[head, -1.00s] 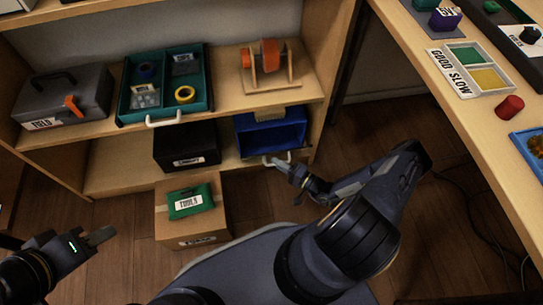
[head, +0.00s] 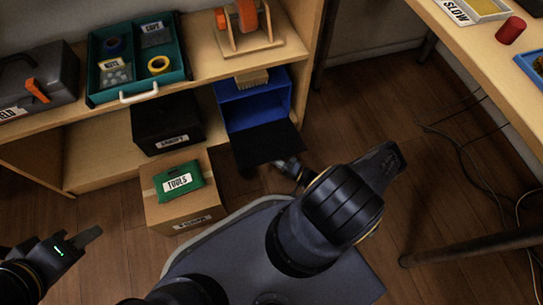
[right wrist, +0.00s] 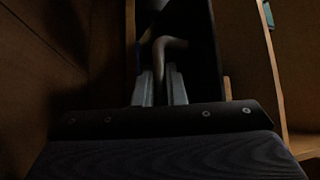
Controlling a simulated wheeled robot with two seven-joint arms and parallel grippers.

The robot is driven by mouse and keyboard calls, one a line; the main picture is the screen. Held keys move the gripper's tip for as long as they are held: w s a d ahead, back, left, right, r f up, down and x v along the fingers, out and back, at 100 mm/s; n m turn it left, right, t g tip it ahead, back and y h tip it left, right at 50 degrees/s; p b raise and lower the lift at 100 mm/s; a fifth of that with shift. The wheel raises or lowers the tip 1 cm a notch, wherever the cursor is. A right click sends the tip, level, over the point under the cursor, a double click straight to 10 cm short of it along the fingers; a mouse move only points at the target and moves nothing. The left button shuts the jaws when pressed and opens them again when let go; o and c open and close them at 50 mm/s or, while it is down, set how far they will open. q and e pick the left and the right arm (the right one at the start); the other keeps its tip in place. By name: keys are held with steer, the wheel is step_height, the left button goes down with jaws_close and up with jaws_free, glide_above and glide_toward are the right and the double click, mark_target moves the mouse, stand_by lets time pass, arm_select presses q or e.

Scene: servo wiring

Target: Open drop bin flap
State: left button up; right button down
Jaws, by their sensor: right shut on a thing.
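The drop bin is the blue bin (head: 256,104) on the lower shelf, its opening facing out. Its dark flap (head: 267,144) is swung down and sticks out in front of the bin, roughly flat. My right arm reaches under the flap, which hides the right gripper's fingertips in the head view. In the right wrist view, my right gripper (right wrist: 160,88) has its two grey fingers around a curved bar handle (right wrist: 160,55) and is shut on it. My left gripper (head: 88,236) is at the lower left, away from the bin; its finger gap is unclear.
A black box (head: 166,123) sits beside the blue bin. A teal tray (head: 183,70) is above.

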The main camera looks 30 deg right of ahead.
steer(key=shift+f+n+y, duration=0.3)
steer(key=shift+f+n, duration=0.2)
steer(key=shift+f, duration=0.1)
steer(key=c, duration=1.5)
jaws_free()
steer(key=shift+s+d, duration=0.2)
steer(key=shift+s, duration=0.05)
steer(key=v, duration=0.4)
steer(key=r+p+v, duration=0.1)
steer(key=v, duration=0.3)
steer(key=r+v, duration=0.1)
steer(key=v, duration=0.3)
steer(key=shift+s+d+r+p, duration=0.2)
steer(key=shift+s+d+p, duration=0.05)
steer(key=shift+s+p, duration=0.15)
